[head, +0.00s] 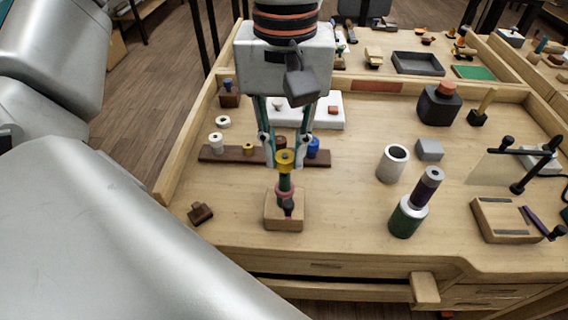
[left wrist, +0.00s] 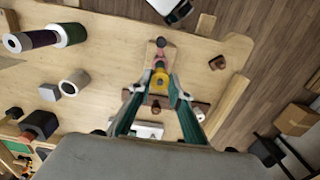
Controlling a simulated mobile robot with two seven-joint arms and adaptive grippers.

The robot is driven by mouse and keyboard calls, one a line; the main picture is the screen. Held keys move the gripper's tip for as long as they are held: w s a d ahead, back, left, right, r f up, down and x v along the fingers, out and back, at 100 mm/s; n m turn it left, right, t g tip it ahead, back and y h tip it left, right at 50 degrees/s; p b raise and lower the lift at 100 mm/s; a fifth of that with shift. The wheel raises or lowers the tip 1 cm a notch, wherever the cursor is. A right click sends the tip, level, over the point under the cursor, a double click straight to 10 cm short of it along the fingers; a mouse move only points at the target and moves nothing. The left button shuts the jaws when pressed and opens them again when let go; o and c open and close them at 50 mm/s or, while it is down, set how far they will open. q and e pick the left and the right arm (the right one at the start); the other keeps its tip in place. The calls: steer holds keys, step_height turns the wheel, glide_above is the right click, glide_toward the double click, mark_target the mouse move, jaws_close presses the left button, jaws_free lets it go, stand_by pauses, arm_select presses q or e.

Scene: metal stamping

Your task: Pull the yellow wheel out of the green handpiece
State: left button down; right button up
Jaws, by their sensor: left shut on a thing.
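The yellow wheel (head: 285,160) is a small yellow ring with a dark centre. It sits at the top of the slim dark green handpiece (head: 285,183), which stands upright in a light wooden block (head: 284,218) and has a pinkish collar lower down. My left gripper (head: 284,154) points down from above, shut on the yellow wheel with a fingertip at each side. The left wrist view also shows the yellow wheel (left wrist: 160,82) between the fingertips, in line with the handpiece. I cannot tell how deep the wheel sits. My right gripper is not in view.
Behind the wheel, a dark brown rack (head: 232,154) holds several small wheels. A grey-white cylinder (head: 392,164) and a green-and-purple handpiece (head: 408,217) stand to the right. A small brown piece (head: 201,213) lies left of the block. Bare table lies between these.

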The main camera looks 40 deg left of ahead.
arm_select(q)
steer(key=shift+r+p, duration=1)
steer(key=shift+r, duration=0.35)
steer(key=shift+r+p, duration=0.35)
steer(key=shift+r, duration=0.1)
